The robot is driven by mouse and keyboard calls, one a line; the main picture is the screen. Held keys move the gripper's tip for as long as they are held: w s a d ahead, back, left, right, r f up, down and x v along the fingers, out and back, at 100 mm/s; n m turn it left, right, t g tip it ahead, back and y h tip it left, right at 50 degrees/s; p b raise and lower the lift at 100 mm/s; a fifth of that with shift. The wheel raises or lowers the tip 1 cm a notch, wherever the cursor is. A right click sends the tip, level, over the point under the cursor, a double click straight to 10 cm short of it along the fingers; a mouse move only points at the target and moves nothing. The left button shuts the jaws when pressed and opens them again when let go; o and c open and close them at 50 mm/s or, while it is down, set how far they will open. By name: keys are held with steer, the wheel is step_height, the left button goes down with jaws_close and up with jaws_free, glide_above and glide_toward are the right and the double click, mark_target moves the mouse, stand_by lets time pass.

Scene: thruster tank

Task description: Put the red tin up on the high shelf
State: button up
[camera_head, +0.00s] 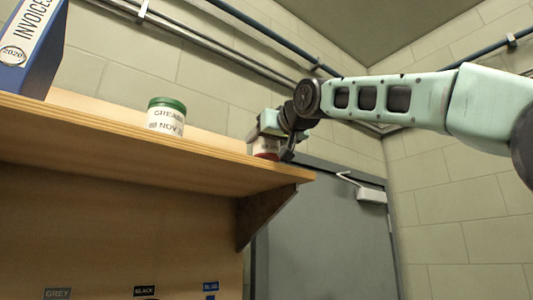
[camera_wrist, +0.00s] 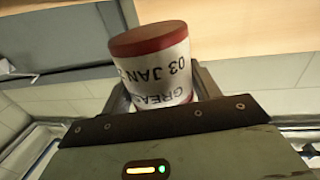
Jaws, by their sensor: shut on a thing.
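The red tin (camera_wrist: 158,72) is white with a red lid and a "GREASE 03 JAN" label. My gripper (camera_wrist: 163,88) is shut on it, with a finger on each side in the wrist view. In the head view the tin (camera_head: 266,153) shows only in a small part below my gripper (camera_head: 268,143), at the right end of the high shelf (camera_head: 215,180). The shelf's front edge seems to hide its base. I cannot tell whether it touches the shelf or hangs just above or behind the edge.
A white tin with a green lid (camera_head: 166,116) stands on the shelf left of my gripper. A blue binder (camera_head: 30,45) stands at the far left. Shelf room between the green-lidded tin and my gripper looks clear. A grey door (camera_head: 325,225) is beyond the right end.

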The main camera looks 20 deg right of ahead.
mark_target(267, 152)
steer(key=shift+f, duration=1.65)
steer(key=o, duration=1.1)
steer(key=s+d+b, duration=0.2)
steer(key=s+b, duration=0.6)
steer(key=s, duration=0.4)
steer(key=shift+s, duration=0.1)
